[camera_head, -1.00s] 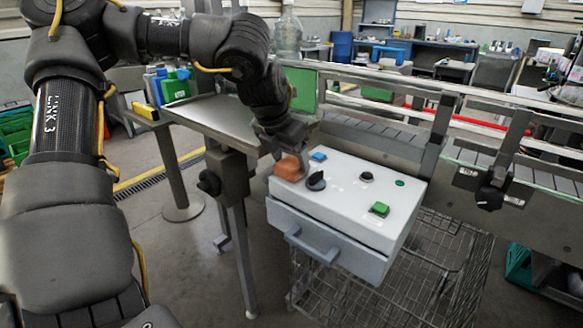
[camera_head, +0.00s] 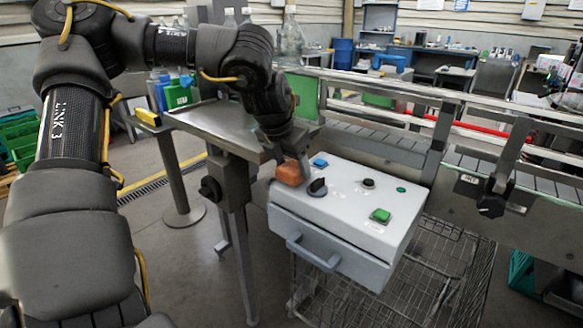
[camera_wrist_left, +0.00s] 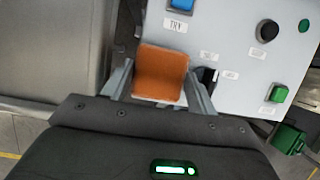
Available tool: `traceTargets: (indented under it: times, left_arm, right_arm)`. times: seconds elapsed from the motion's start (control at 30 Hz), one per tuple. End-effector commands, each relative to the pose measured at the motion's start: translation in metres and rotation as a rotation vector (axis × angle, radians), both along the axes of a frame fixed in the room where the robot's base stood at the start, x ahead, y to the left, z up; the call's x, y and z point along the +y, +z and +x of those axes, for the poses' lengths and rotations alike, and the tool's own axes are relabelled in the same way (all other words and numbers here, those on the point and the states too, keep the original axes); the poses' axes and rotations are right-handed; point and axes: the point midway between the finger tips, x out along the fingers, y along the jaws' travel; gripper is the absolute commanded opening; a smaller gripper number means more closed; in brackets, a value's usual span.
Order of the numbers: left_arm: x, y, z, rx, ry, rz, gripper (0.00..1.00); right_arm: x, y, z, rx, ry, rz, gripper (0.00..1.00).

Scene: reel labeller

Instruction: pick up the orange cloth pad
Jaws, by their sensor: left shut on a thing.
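The orange cloth pad (camera_head: 291,174) is at the left end of the white control box's top (camera_head: 345,205). In the left wrist view the pad (camera_wrist_left: 160,74) sits between the two fingers of my left gripper (camera_wrist_left: 160,88), which is shut on it. In the head view my left gripper (camera_head: 297,160) reaches down to the pad from above and partly hides it. I cannot tell whether the pad still touches the box top. My right gripper is not in view.
The box top carries a black knob (camera_head: 317,187), a blue button (camera_head: 319,163) and a green button (camera_head: 380,215). A metal side table (camera_head: 215,122) stands to the left, a conveyor (camera_head: 380,140) runs behind, and a wire cart (camera_head: 440,275) is below.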

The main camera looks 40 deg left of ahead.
Motion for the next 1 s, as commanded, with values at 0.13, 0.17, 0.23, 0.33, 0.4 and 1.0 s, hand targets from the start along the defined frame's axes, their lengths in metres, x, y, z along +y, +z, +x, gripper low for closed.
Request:
traceTargets:
  times: [0.13, 0.17, 0.23, 0.33, 0.4, 1.0]
  left_arm:
    - [0.000, 0.019, 0.001, -0.004, 0.001, 0.002, 0.36]
    - [0.000, 0.024, 0.000, -0.004, 0.001, 0.002, 0.36]
    - [0.000, 0.038, 0.001, -0.005, 0.000, 0.003, 0.36]
    - [0.000, 0.060, 0.000, -0.006, 0.001, 0.002, 0.36]
    - [0.000, 0.078, 0.001, -0.006, 0.001, 0.003, 0.36]
    - [0.000, 0.173, 0.000, 0.000, -0.001, 0.000, 0.36]
  right_arm:
    - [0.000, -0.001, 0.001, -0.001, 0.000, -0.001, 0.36]
    - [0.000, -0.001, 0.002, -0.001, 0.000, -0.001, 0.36]
    - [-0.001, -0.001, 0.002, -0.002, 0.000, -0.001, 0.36]
    - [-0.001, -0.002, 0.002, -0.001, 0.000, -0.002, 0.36]
    - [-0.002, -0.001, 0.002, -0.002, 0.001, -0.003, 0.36]
    - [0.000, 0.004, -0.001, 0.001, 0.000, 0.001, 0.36]
